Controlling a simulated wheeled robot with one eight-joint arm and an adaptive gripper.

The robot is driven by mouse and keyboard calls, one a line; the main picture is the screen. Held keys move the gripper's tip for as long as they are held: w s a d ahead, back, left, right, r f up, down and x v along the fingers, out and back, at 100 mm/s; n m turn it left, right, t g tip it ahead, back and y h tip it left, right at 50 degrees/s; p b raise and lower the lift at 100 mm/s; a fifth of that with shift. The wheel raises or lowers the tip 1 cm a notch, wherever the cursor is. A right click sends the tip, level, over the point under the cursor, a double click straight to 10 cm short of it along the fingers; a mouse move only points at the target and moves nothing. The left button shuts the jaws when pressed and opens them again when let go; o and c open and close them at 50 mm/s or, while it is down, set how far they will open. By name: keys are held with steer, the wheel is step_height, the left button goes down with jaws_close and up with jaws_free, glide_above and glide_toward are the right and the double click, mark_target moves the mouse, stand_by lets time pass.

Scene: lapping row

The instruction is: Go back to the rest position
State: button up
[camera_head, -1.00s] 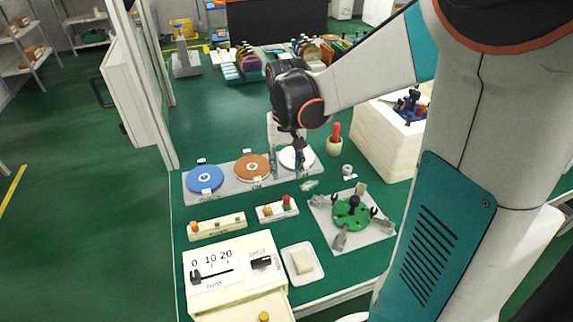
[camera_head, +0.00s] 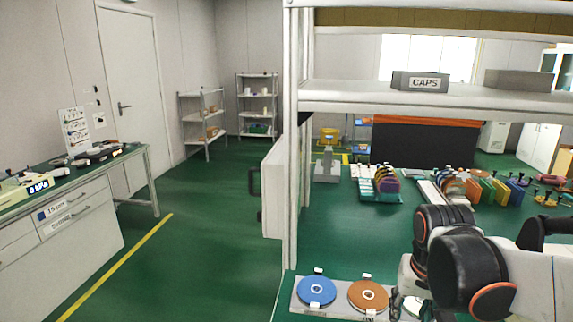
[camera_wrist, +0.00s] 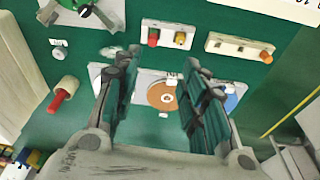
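My gripper (camera_wrist: 161,64) is open in the wrist view, its two dark fingers spread apart with nothing held between them. It is above the lapping bench, and the brown disc (camera_wrist: 158,93) shows below in the gap between the fingers. The blue disc (camera_wrist: 232,103) is partly hidden by the right finger. In the head view my arm is folded at the lower right, and the gripper cannot be made out there. The blue disc (camera_head: 317,291) and brown disc (camera_head: 368,296) sit side by side at the bottom of that view.
A white post (camera_head: 292,150) and a shelf (camera_head: 345,97) with a CAPS box (camera_head: 419,82) rise over the green bench. A rack of coloured plates (camera_head: 378,186) stands behind. A red-handled tool (camera_wrist: 64,93) stands at left in the wrist view. Floor at left is clear.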

steer(key=s+a+r+n+t+y, duration=0.1)
steer(key=s+a+r+n+t, duration=0.2)
steer(key=s+a, duration=0.4)
steer(key=shift+s+r+t, duration=0.5)
steer(key=shift+s+t, duration=0.2)
steer(key=shift+t, duration=0.4)
